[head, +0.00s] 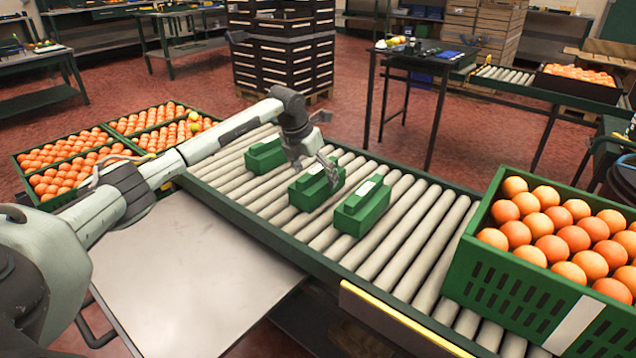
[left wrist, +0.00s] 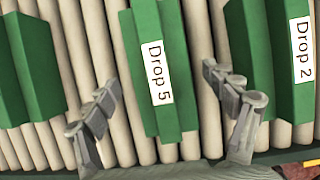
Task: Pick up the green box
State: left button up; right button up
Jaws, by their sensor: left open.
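Three green boxes lie on the roller conveyor: a left one (head: 265,154), a middle one (head: 316,187) and a right one (head: 362,207). My left gripper (head: 325,167) is above the middle box, its fingers open. In the left wrist view the middle box (left wrist: 181,80) carries a white label reading "Drop 5" and lies between the open fingertips (left wrist: 165,92). Another green box with a "Drop 2" label (left wrist: 303,50) is to the right, and a third green box (left wrist: 25,70) is at the left edge. My right gripper is not in view.
The roller conveyor (head: 405,238) runs from upper left to lower right. A green crate of oranges (head: 513,290) stands at its right end. Crates of oranges (head: 88,150) are at the left. A bare metal plate (head: 200,270) lies in front.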

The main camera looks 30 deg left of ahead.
pick_arm(q)
jog(key=shift+x, duration=1.4)
jog(key=shift+d, duration=0.1)
jog(key=c, duration=1.3)
jog(key=shift+r, duration=0.1)
jog(key=shift+c, duration=0.9)
jog(key=shift+r, duration=0.1)
